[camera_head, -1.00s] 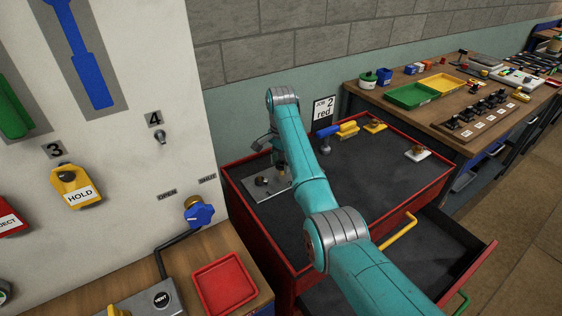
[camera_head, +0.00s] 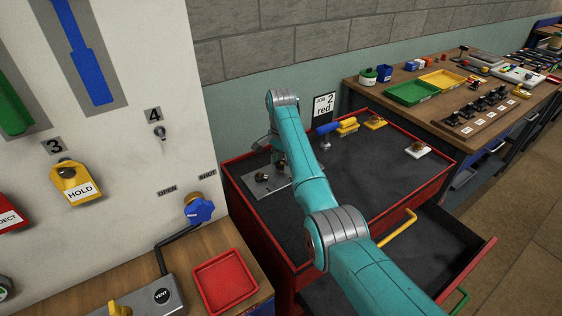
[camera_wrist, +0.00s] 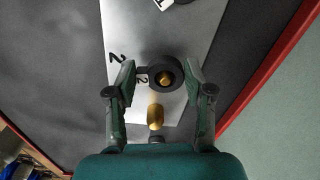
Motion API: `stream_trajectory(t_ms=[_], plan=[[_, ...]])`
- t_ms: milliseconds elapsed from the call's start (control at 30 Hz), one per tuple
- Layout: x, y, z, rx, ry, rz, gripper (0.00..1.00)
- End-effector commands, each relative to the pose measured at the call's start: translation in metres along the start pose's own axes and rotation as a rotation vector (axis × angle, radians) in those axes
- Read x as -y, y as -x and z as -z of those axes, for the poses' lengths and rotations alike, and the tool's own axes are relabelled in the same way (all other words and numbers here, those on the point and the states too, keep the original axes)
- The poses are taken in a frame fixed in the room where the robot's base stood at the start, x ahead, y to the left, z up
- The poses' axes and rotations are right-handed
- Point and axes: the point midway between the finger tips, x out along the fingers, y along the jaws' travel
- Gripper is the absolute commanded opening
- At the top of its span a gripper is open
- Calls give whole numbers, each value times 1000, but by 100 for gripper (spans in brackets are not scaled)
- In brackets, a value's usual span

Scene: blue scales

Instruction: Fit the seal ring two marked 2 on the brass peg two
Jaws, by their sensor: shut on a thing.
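In the wrist view, my gripper (camera_wrist: 160,80) is shut on a dark seal ring (camera_wrist: 151,73) with a small tab marked 2. The fingers flank the ring on both sides. A brass peg tip (camera_wrist: 165,77) shows inside the ring's hole; how far down the ring sits cannot be told. A second brass piece (camera_wrist: 155,115) shows just below the ring in the picture. Both are over a pale metal plate (camera_wrist: 118,30) marked 2. In the head view, the plate (camera_head: 282,190) lies on the red cart's left part, and my arm mostly hides my gripper.
The red cart (camera_head: 445,165) has a raised rim and an open drawer (camera_head: 440,250) at front. The panel wall is close at left. The cart's middle is clear.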

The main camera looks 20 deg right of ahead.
Motion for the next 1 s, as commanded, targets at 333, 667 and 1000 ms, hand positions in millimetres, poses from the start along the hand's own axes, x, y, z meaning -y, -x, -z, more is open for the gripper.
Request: stream_trajectory(t_ms=[333,667,1000], plan=[[0,-6,0,0,0,0,34],[0,-10,0,0,0,0,34],[0,-12,0,0,0,0,60]])
